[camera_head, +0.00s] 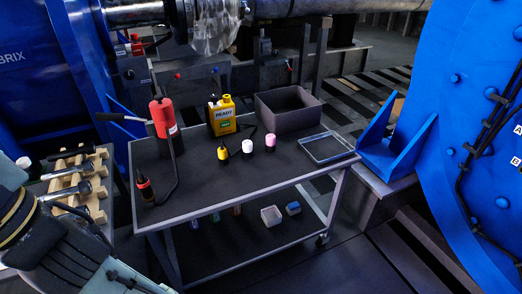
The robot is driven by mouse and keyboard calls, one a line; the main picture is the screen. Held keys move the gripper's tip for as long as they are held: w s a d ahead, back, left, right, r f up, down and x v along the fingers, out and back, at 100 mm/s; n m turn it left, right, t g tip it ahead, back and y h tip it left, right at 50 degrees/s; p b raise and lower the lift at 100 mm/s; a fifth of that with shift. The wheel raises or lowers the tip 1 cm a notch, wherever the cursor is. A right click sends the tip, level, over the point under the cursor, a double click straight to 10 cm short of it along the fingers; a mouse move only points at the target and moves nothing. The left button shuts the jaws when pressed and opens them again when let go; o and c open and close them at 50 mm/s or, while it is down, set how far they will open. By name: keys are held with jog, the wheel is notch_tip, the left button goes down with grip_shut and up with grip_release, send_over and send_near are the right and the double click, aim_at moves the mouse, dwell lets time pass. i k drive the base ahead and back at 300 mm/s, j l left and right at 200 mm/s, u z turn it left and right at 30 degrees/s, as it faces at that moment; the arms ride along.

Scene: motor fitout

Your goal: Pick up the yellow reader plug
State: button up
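A small plug with a yellow body and dark base (222,153) stands upright on the dark top of the cart (250,180), left of two similar plugs. It appears to be the yellow reader plug. Nothing touches it. The yellow reader box (221,116), with a screen that seems to say READY, stands behind it. My arm (50,240) shows at the lower left, well away from the plug. I cannot make out my gripper's fingers.
A white-topped plug (247,147) and a pink-topped plug (270,142) stand close to the right. A red tool (163,117) with a black hose stands left. A grey bin (289,110) and a clear tray (327,148) lie at the right. The cart's front is clear.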

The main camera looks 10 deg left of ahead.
aim_at(223, 152)
jog(key=u, duration=0.45)
jog(key=z, duration=1.8)
jog(key=i+j, duration=0.1)
jog(key=i, duration=0.6)
jog(key=i+u, duration=0.15)
jog(key=u, duration=0.2)
jog(key=i+u, duration=0.15)
jog(key=u, duration=0.2)
jog(key=i+l+u, duration=0.1)
jog(key=u, duration=0.65)
jog(key=i+j+u, duration=0.1)
jog(key=u, duration=0.7)
jog(key=i+u, duration=0.1)
jog(key=u, duration=0.3)
jog(key=i+u, duration=0.25)
jog(key=i+j, duration=0.05)
